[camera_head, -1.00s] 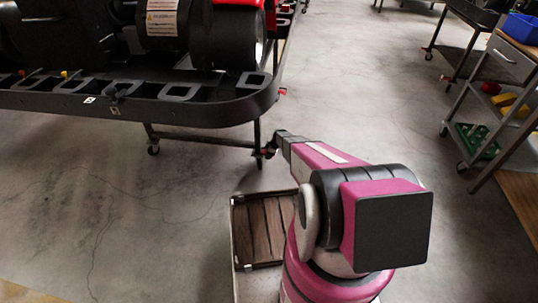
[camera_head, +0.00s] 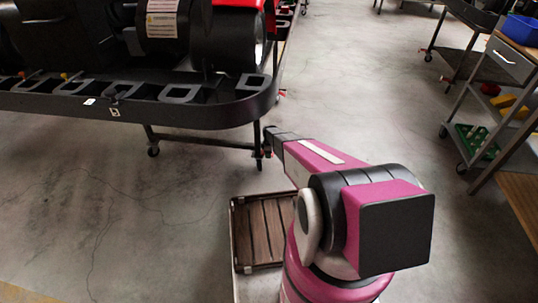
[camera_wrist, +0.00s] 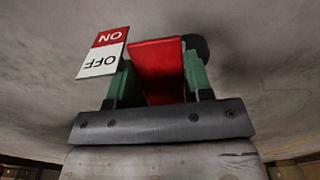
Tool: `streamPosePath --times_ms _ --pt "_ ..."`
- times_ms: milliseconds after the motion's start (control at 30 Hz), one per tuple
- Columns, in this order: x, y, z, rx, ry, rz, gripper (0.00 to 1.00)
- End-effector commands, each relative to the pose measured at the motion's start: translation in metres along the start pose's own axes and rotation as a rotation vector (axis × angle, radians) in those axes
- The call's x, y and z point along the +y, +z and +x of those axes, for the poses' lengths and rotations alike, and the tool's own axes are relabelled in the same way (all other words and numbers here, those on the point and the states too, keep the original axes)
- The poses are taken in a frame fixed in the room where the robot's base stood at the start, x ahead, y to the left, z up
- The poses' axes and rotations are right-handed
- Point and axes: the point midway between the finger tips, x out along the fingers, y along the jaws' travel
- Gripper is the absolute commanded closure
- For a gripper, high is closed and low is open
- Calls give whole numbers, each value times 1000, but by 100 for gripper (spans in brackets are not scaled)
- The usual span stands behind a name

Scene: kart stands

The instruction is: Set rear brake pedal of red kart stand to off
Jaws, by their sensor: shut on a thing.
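The red brake pedal (camera_wrist: 158,72) fills the middle of the wrist view. My gripper (camera_wrist: 160,66) is shut on it, with a green finger on each side. A sign (camera_wrist: 103,53) with a red ON half and a white OFF half is upside down to the left of the pedal. I cannot tell which position the pedal stands in. In the head view, the kart stand (camera_head: 215,112) is at the upper left, with a black rim on thin legs. My gripper (camera_head: 267,142) is at its near right leg, and the pedal is too small or hidden to make out there.
A dark round wheel (camera_wrist: 199,45) shows behind the pedal. A work cart (camera_head: 505,100) with a blue bin and coloured parts stands at the right. The grey floor between the stand and the cart is clear.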

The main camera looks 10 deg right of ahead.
Motion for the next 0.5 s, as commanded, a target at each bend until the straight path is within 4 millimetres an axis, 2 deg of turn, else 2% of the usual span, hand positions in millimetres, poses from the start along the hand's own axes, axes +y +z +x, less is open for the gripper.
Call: streamPosePath --times_ms 300,333,400,500 --pt "-1 0 0 -4 0 1 96" --pt "-1 0 0 -3 0 1 44" --pt "0 0 0 -3 1 1 28" --pt "0 0 0 -3 1 1 28"
